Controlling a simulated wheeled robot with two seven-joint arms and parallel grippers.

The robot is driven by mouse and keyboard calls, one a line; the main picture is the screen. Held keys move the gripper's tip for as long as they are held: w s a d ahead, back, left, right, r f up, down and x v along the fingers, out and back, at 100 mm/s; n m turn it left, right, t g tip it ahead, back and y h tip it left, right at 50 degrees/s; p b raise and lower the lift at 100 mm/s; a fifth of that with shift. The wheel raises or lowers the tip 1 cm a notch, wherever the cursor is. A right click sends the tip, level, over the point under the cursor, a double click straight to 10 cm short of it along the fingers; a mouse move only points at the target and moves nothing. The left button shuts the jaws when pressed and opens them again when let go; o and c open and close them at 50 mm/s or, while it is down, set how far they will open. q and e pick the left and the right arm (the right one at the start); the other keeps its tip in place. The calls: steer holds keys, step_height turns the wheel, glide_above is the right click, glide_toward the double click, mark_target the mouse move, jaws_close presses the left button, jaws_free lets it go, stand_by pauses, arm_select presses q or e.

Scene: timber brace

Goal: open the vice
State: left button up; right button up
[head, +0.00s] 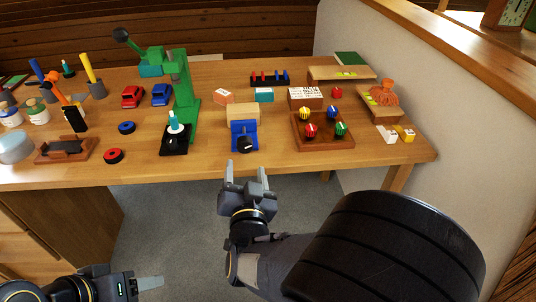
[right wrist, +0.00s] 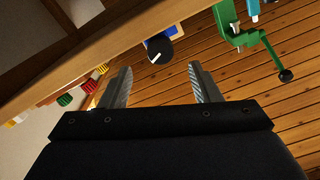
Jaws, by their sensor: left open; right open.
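The vice (head: 244,132) is blue and stands at the front edge of the workbench, with a light wooden block (head: 243,113) at its top. Its black round handle (head: 245,145) faces the front and bears a white mark. In the right wrist view the black handle (right wrist: 159,50) shows above and between the fingers, with a bit of blue vice behind it. My right gripper (head: 246,168) is open and empty, just in front of and below the handle, apart from it. My left gripper (head: 150,284) is low at the bottom left, away from the bench.
A green press (head: 188,100) on a black base stands left of the vice. A wooden tray (head: 323,141) with several coloured knobs stands to its right. The workbench (head: 215,170) has a clear strip along its front edge. A half wall (head: 410,90) bounds the right side.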

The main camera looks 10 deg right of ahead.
mark_target(244, 149)
steer(key=w+b, duration=0.1)
steer(key=w, duration=0.6)
steer(key=shift+w, duration=0.25)
steer(key=c, duration=1)
